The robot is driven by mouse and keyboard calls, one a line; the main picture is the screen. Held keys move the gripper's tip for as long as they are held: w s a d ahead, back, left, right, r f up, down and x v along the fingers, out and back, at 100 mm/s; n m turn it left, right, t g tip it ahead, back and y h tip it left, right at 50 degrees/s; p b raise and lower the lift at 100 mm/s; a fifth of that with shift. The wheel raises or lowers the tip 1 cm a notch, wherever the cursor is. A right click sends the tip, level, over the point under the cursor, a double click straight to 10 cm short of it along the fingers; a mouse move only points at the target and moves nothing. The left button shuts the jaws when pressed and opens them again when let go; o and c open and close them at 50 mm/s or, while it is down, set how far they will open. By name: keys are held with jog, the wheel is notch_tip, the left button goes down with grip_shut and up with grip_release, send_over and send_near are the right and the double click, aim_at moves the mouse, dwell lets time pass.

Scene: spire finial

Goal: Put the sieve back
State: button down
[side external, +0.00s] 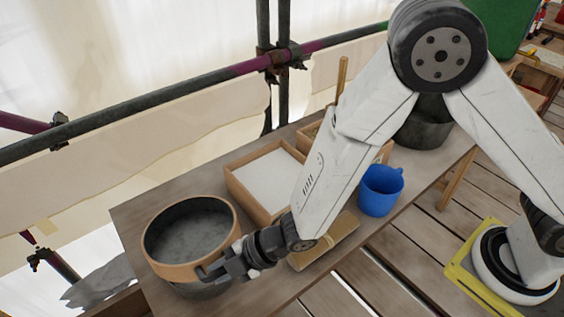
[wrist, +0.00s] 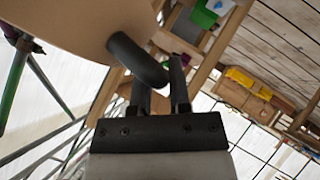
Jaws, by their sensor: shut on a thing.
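The sieve (side external: 177,272), a round light-wood hoop with a grey inside, is at the left end of the bench in the side view. Its pale wooden side (wrist: 65,22) fills the upper left of the wrist view. My gripper (side external: 222,270) is at the hoop's near right side, shut on a dark bar-like handle (wrist: 137,58) that sticks out from it. A dark grey round thing (side external: 205,291) shows just under the hoop; I cannot tell whether the sieve touches it.
A wooden tray of white material (side external: 268,180) stands right of the sieve. A blue mug (side external: 380,192), a tan block or board (side external: 325,243) and a dark pot (side external: 424,128) are farther right on the bench (side external: 135,222). Scaffold poles (side external: 190,88) run behind.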

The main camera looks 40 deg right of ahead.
jog(key=shift+f, duration=1.6)
notch_tip(320, 180, down, 4)
jog(key=shift+r, duration=0.2)
jog(key=c, duration=0.6)
grip_release()
jog(key=shift+v, duration=6)
